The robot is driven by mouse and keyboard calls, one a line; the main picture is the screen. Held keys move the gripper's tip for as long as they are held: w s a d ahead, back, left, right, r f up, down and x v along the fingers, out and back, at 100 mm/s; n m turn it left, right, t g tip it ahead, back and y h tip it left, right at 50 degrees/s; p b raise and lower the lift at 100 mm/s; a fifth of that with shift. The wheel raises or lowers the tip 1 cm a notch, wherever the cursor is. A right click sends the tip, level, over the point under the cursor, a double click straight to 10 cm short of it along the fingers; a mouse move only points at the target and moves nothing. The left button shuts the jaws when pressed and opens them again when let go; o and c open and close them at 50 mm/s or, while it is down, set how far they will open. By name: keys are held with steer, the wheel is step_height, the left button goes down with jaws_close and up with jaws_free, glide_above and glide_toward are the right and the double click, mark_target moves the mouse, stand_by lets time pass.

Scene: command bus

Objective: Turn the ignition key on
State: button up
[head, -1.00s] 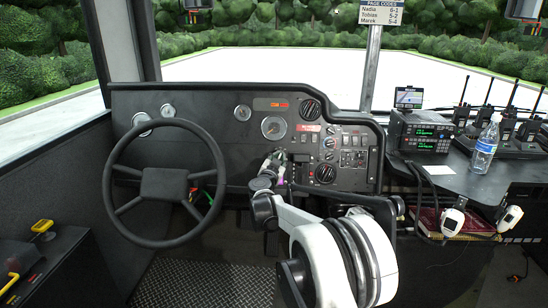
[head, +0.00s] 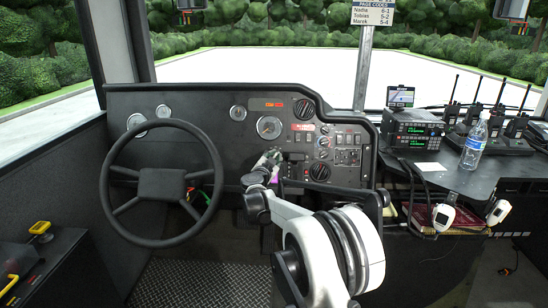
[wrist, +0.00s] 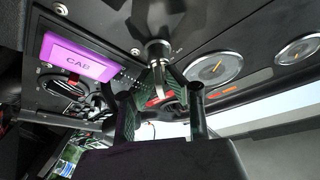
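My gripper (wrist: 160,84) is at the dashboard (head: 215,118), right of the steering wheel. In the wrist view its two dark fingertips close in on a small metallic piece, which looks like the ignition key (wrist: 159,77), just below a dark round ignition fitting (wrist: 153,50). The fingertips hide most of the key, so its turn angle cannot be read. A purple tag marked CAB (wrist: 79,57) is beside the fingers in the wrist view. In the head view my gripper (head: 268,160) covers the key, and a bit of purple shows next to it.
The steering wheel (head: 161,127) stands left of my arm. Gauges (head: 269,127), knobs and switches surround my gripper on the panel. At the right a shelf holds a radio (head: 412,129), a water bottle (head: 474,146) and several handheld radios in a charger.

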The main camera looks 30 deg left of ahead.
steer(key=shift+o, duration=1.1)
steer(key=v, duration=1.2)
steer(key=shift+r, duration=0.15)
